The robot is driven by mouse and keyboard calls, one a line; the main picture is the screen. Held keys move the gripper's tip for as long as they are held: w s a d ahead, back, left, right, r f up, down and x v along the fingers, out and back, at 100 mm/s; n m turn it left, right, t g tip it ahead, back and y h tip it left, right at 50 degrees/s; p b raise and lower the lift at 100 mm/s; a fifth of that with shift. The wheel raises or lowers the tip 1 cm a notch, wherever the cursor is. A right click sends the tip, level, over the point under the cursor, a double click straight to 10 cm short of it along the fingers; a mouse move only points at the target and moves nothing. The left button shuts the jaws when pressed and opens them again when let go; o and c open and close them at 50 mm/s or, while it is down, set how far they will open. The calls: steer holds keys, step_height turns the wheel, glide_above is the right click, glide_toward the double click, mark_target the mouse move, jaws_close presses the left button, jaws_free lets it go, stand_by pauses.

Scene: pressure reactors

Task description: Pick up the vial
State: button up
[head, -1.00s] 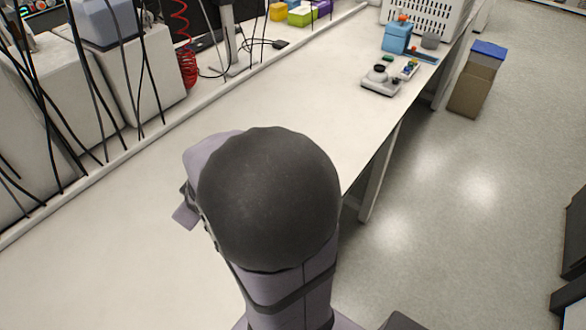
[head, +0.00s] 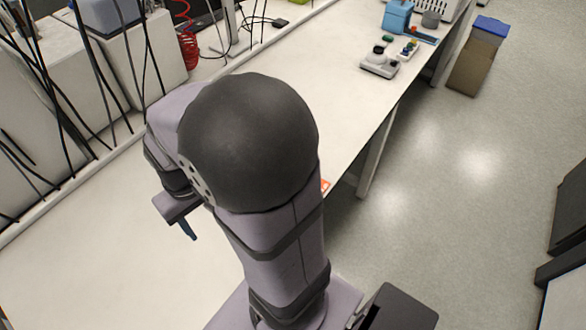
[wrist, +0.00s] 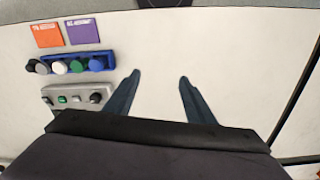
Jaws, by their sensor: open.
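My gripper (wrist: 160,77) is open and empty, its two blue fingers spread apart over bare white bench in the wrist view. In the head view one blue finger (head: 188,229) shows below my arm. A blue rack (wrist: 98,63) left of the fingers holds several round-topped pieces that look like capped vials: dark, grey, white (wrist: 58,67), green (wrist: 78,66) and blue (wrist: 97,62). I cannot tell which vial is meant. A grey block (wrist: 75,103) with small white, green and dark pieces sits just below that rack in the wrist view. My arm hides both in the head view.
An orange card (wrist: 47,35) and a purple card (wrist: 82,31) lie beyond the blue rack. Machines with hanging black cables line the left side.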

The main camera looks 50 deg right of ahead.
steer(key=w+d+f+m+b, duration=0.2)
steer(key=d+f+m+b, duration=0.1)
steer(key=d, duration=0.5)
steer(key=w+d+f+m+h+b, duration=0.1)
steer(key=d+f+m+b, duration=0.1)
steer(key=d, duration=0.6)
steer(key=w+d+f+m+b, duration=0.2)
steer(key=d+f+m+b, duration=0.1)
steer(key=d, duration=0.6)
steer(key=s+d+m, duration=0.1)
steer(key=d, duration=0.2)
steer(key=s+d+f+m+b, duration=0.1)
steer(key=d, duration=0.2)
steer(key=s+d+f+m+b, duration=0.1)
steer(key=d, duration=0.3)
steer(key=shift+s+f+h, duration=0.25)
steer(key=shift+s+h, duration=0.05)
steer(key=shift+d+f+p, duration=0.15)
steer(key=shift+f+p, duration=0.7)
steer(key=shift+f, duration=0.55)
steer(key=shift+w+d+f+p, duration=0.15)
steer(key=shift+f+p, duration=0.15)
steer(key=shift+f, duration=0.45)
steer(key=shift+s+d+f+p, duration=0.1)
steer(key=shift+f+p, duration=0.2)
steer(key=shift+f, duration=0.4)
steer(key=shift+w+d+f+p, duration=0.15)
steer(key=shift+f+p, duration=0.15)
steer(key=shift+f, duration=0.45)
